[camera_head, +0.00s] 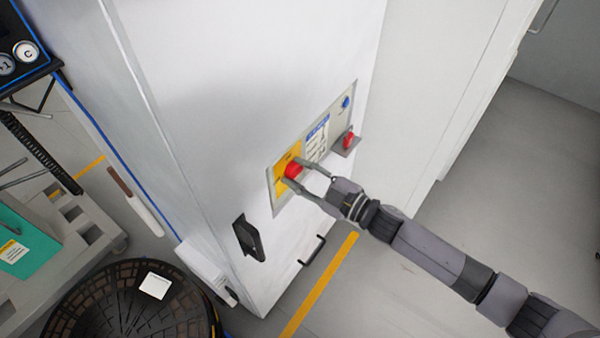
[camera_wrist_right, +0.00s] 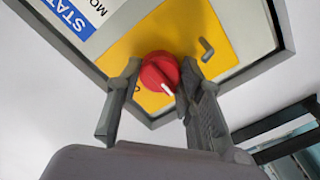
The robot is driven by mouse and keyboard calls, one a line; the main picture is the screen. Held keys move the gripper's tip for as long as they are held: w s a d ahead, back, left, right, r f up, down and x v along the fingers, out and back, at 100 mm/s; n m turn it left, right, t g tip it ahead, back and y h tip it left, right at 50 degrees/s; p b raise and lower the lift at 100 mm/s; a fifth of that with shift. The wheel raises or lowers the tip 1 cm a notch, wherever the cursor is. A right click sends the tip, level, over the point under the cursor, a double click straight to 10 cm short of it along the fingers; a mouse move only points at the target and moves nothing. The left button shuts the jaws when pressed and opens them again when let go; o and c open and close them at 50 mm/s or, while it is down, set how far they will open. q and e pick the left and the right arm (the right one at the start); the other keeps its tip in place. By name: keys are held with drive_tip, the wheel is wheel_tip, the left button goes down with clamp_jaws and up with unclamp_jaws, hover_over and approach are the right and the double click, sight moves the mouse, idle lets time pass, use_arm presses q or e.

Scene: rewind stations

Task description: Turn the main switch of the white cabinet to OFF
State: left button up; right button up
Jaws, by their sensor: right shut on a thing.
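The white cabinet (camera_head: 230,80) stands in the middle of the head view, with a control panel on its face. The main switch is a red round knob (camera_head: 292,171) on a yellow plate (camera_head: 281,184) at the panel's lower left end. My right gripper (camera_head: 296,176) is at the knob, its fingers on either side, shut on it. In the right wrist view the red knob (camera_wrist_right: 159,73) sits between the two fingertips, with a white mark at its lower right edge. The lettering on the yellow plate is mostly hidden or unreadable. My left gripper is not in view.
A second red handle (camera_head: 348,141) and a blue button (camera_head: 346,102) are on the same panel. A black door handle (camera_head: 248,238) is lower left. Floor at right is clear.

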drive_tip(key=o, duration=1.2)
drive_tip(key=shift+c, duration=0.2)
drive_tip(key=v, duration=1.2)
